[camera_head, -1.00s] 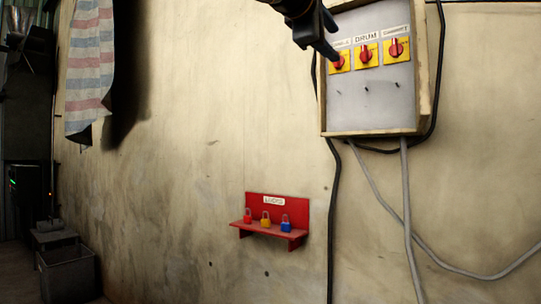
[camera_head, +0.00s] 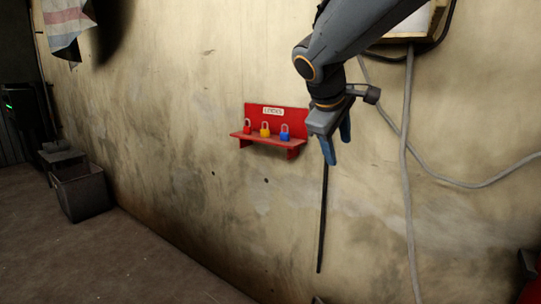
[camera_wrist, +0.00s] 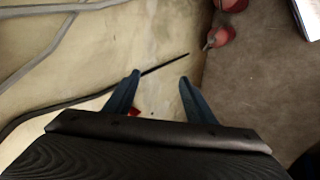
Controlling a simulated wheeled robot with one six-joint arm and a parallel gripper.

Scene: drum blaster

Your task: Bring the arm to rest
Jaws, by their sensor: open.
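My gripper (camera_head: 337,143) hangs pointing down in the head view, just right of the red lock shelf. Its two blue fingers are apart with nothing between them. In the wrist view the open fingers (camera_wrist: 158,82) show over the wall and a black cable. The switch panel (camera_head: 409,22) is at the top right, with only its lower edge in view; its switches are out of view, and my arm covers part of it.
A red shelf (camera_head: 276,109) on the wall holds red, yellow and blue padlocks. Grey cables (camera_head: 408,150) run down the wall at right. Red objects (camera_wrist: 220,37) stand near the floor. Grey bins (camera_head: 82,190) are at left. The middle floor is clear.

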